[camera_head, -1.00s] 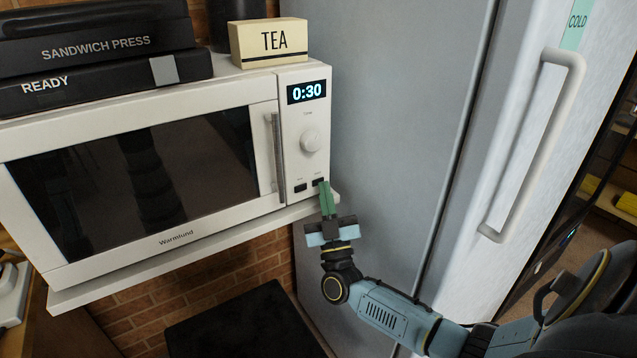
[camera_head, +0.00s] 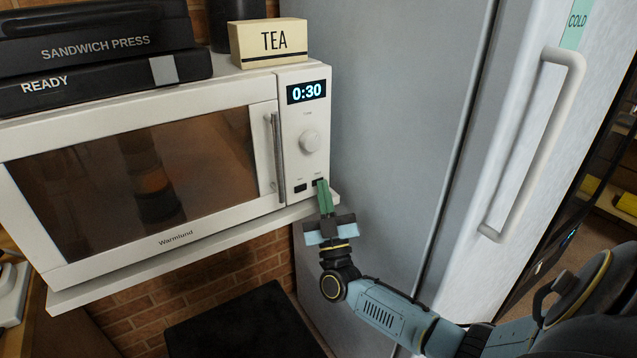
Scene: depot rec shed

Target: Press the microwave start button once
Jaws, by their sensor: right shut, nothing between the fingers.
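The white microwave (camera_head: 140,238) stands on a shelf with its door shut. Its display (camera_head: 306,92) reads 0:30, and its window (camera_head: 140,180) glows a warm brown with a blurred shape inside. Below the round knob (camera_head: 309,141) are two small dark buttons, the left one (camera_head: 300,188) in clear view. The right button (camera_head: 317,182) is partly covered by my right gripper (camera_head: 322,183). That gripper is shut and empty, its green fingertips at the right button's lower edge; I cannot tell if they touch it. My left gripper is not in view.
A tea box (camera_head: 269,43) and a black sandwich press (camera_head: 95,40) stand on top of the microwave. A large grey fridge (camera_head: 400,110) with a long white handle (camera_head: 545,140) is close on the right. A dark flat-topped thing (camera_head: 245,325) is below the shelf.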

